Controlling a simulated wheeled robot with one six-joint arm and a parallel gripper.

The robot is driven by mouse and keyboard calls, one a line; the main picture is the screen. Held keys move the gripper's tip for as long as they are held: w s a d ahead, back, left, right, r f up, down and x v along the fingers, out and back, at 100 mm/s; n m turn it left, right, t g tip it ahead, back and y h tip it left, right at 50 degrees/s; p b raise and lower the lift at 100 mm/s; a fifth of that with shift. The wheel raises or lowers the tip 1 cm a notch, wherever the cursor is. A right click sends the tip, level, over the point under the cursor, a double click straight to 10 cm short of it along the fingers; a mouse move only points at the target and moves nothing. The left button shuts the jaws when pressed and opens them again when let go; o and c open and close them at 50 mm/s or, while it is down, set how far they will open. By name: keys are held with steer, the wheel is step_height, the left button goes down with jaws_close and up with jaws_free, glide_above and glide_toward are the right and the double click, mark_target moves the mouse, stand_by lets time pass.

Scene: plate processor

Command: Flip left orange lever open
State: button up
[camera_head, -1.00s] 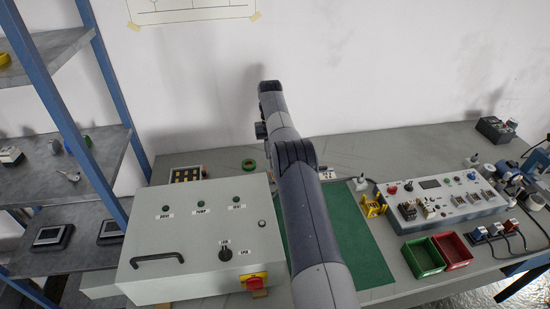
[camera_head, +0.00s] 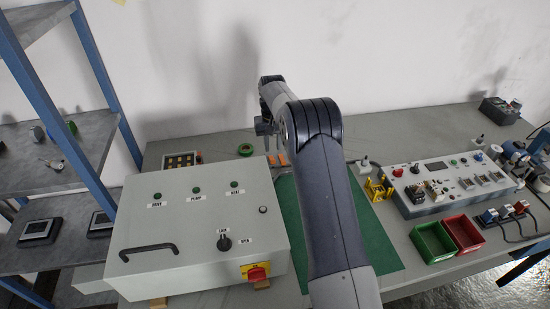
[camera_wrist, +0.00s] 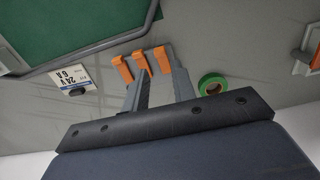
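Several orange levers show beyond my gripper in the wrist view: one at the left (camera_wrist: 122,69), one in the middle (camera_wrist: 140,63) and one at the right (camera_wrist: 161,59). Orange parts (camera_head: 271,161) also show small on the table in the head view, below my gripper (camera_head: 267,138). In the wrist view the two grey fingers of my gripper (camera_wrist: 157,82) stand apart with a gap between them, close to the levers in the picture. I cannot tell whether they touch. The lever body is mostly hidden by the fingers, and lever positions are unclear.
A green tape roll (camera_wrist: 212,86) lies beside the levers. A white labelled part (camera_wrist: 76,79) and the green mat (camera_wrist: 80,25) are on the other side. A grey control box (camera_head: 195,215) stands in front; red and green bins (camera_head: 433,242) are at right.

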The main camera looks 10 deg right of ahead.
mark_target(273, 160)
step_height(273, 160, down, 7)
steer(key=shift+r+p, duration=0.1)
steer(key=shift+p, duration=0.4)
jaws_close()
